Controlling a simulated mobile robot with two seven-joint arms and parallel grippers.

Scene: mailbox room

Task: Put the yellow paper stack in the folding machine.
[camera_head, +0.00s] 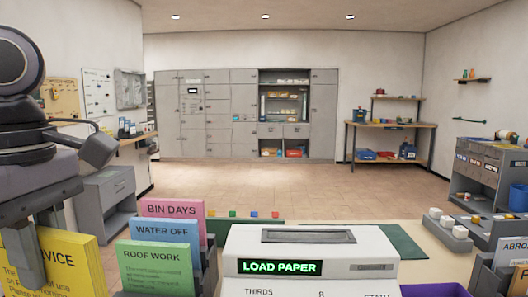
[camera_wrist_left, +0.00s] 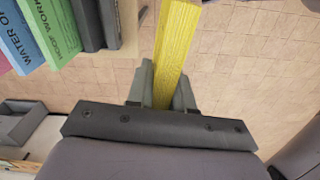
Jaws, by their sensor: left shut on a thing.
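The yellow paper stack (camera_head: 68,262) is at the lower left of the head view, upright and slightly tilted, with part of its printed word "SERVICE" visible. My left gripper (camera_head: 25,255) is shut on it. In the left wrist view, the stack (camera_wrist_left: 175,45) shows edge-on between the two fingers of my left gripper (camera_wrist_left: 162,92). The folding machine (camera_head: 345,242) is white, at the bottom centre of the head view, right of the stack. Its green display reads "LOAD PAPER", and a dark-rimmed slot shows on its top. My right gripper is not in view.
Pink (camera_head: 172,208), blue (camera_head: 165,237) and green (camera_head: 155,268) paper stacks stand in a dark rack between the yellow stack and the machine. A small block holder (camera_head: 448,228) and another rack with papers (camera_head: 510,250) are at the right. Open floor lies beyond.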

